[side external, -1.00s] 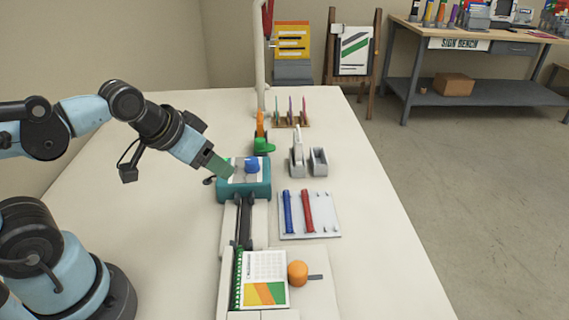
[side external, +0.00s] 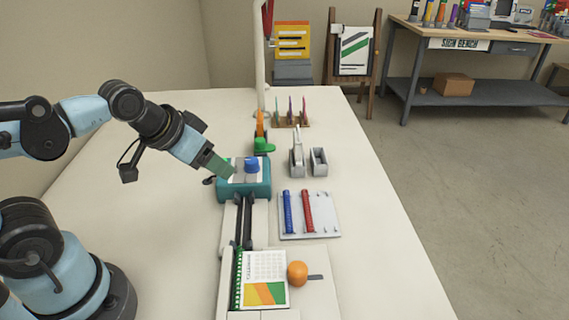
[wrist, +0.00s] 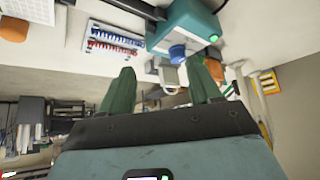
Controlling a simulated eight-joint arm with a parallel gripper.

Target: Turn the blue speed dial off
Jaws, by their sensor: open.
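The blue speed dial (side external: 252,165) stands on top of the teal laminator (side external: 258,190) in the side view. In the wrist view the dial (wrist: 177,51) shows beyond my fingertips, nearer the right finger, on the teal housing (wrist: 183,25). My gripper (side external: 227,172) is at the left edge of the laminator, with its green fingers pointing down and right toward the dial. In the wrist view my gripper (wrist: 161,65) has its two fingers spread, with nothing held. The fingers appear apart from the dial. The dial's markings are too small to read.
A green knob (side external: 263,145) and an orange part (side external: 260,124) stand behind the laminator. A tray (side external: 322,226) with blue and red rods lies to the right. A calendar sheet (side external: 264,270) and an orange ball-shaped knob (side external: 297,273) are in front.

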